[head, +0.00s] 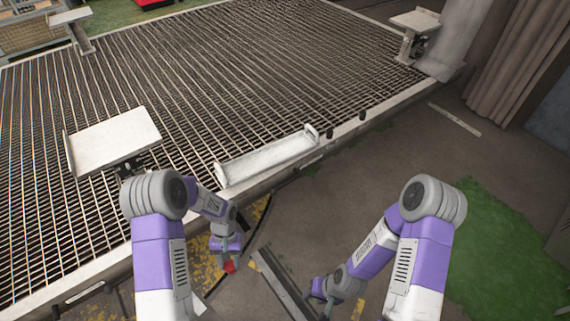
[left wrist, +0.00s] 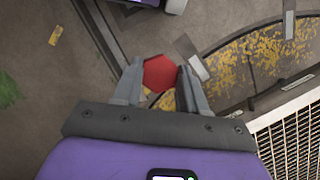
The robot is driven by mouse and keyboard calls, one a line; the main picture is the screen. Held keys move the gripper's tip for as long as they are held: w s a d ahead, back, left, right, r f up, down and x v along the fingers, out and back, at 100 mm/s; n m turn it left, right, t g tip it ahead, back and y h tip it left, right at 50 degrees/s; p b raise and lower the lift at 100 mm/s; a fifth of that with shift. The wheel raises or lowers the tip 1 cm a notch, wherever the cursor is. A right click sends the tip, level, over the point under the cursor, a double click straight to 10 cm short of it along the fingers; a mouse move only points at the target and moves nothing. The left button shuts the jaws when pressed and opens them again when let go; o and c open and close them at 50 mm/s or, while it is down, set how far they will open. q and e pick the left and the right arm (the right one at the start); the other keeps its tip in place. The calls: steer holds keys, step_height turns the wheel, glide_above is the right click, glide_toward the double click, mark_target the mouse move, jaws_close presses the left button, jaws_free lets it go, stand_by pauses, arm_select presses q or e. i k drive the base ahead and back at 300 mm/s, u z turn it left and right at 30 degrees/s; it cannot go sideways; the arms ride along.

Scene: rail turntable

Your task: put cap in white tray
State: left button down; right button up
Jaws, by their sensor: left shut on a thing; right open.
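A red cap (left wrist: 159,73), with a hexagonal outline in the left wrist view, is held between the two fingers of my left gripper (left wrist: 158,88). In the head view the cap (head: 229,267) shows as a small red spot under my left gripper (head: 228,257), over the floor in front of the platform. A long white tray (head: 268,160) with raised ends lies at the near edge of the metal grating, up and to the right of my left gripper. My right gripper (head: 327,290) is open, low over the floor; its fingertips are hard to make out.
A tilted white plate on a stand (head: 115,141) rises from the grating (head: 215,75) at left. More white stands (head: 417,20) are at the far corners. A dark metal rail (head: 282,285) lies between my grippers. Open floor (head: 400,145) and green turf (head: 500,240) are at right.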

mark_target(291, 148)
steer(key=z, duration=0.8)
steer(key=i, duration=2.75)
steer(key=u, duration=0.95)
